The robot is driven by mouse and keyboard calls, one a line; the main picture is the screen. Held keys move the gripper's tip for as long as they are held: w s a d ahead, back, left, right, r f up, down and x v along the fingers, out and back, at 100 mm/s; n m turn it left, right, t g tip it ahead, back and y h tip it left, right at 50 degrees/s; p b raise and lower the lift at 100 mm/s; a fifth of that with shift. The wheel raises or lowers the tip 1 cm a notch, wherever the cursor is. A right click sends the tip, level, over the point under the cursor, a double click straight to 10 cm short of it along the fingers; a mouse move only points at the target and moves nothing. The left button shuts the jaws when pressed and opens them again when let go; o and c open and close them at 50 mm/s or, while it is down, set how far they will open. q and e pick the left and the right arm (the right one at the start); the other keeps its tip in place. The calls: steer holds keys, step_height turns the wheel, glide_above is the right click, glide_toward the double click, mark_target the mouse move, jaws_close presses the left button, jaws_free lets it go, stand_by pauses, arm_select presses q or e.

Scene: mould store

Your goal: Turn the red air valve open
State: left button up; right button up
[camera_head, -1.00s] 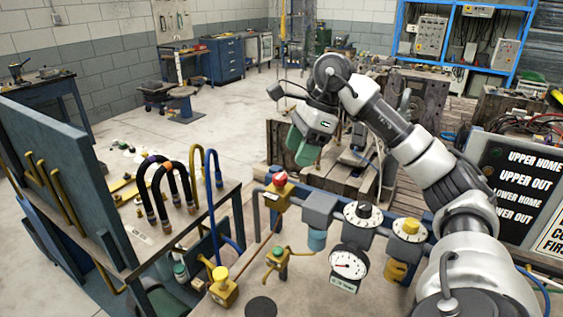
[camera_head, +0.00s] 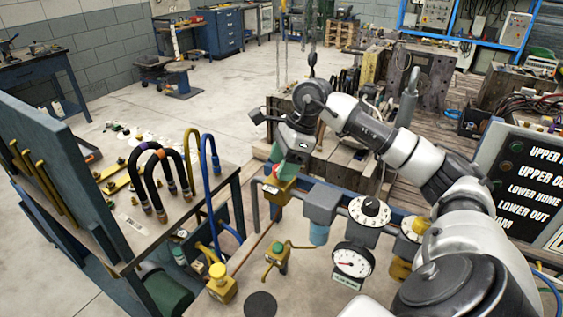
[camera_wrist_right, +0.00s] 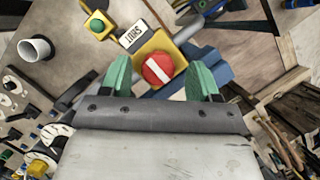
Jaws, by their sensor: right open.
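The red air valve (camera_wrist_right: 158,68) is a round red knob with a white bar across it, on a yellow body, in the right wrist view. A label reading SHUT (camera_wrist_right: 131,37) sits beside it. The yellow valve body (camera_head: 275,191) shows in the head view, its knob mostly hidden by my right gripper (camera_head: 285,169). In the wrist view my right gripper (camera_wrist_right: 157,75) is open, with one green finger on each side of the knob. Gaps show between fingers and knob; I cannot tell the height above it. My left gripper is not in view.
A pressure gauge (camera_head: 351,262), a dial (camera_head: 369,211) and a yellow-topped regulator (camera_head: 413,229) stand along the pipe to the right. Curved hoses (camera_head: 165,180) rise from the left bench.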

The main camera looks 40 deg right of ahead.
steer(key=shift+a+f, duration=0.2)
steer(key=shift+f, duration=0.1)
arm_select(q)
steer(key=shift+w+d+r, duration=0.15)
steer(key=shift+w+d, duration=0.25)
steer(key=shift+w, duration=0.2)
arm_select(e)
steer(key=shift+c, duration=0.3)
steer(key=c, duration=0.8)
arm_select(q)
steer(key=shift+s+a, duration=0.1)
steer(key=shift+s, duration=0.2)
arm_select(e)
steer(key=shift+c, duration=0.2)
